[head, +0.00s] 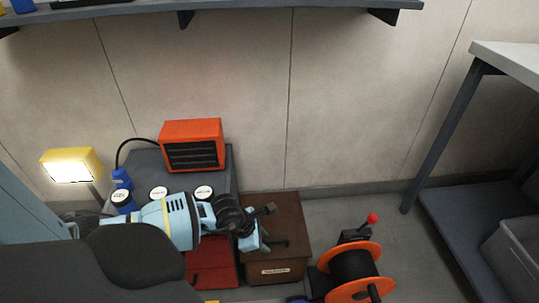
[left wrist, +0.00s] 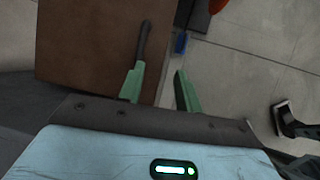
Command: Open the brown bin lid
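The brown bin (head: 258,270) stands on the floor, with a label on its front. Its flat brown lid (head: 285,211) looks shut. A dark bar handle (head: 277,244) is on the lid. My left gripper (head: 264,238) is over the lid beside the handle and hides part of it. In the left wrist view the green fingers (left wrist: 159,88) are apart with nothing between them. The handle (left wrist: 144,38) runs up from the left finger's tip there, over the brown lid (left wrist: 85,45). I cannot tell whether finger and handle touch. My right gripper is not in view.
An orange cable reel (head: 352,268) stands right of the bin. A red box (head: 212,275) is on its left. Behind are a grey cabinet with an orange heater (head: 192,145) and several jars. A grey shelf unit (head: 455,220) is at the right. Some floor is clear between.

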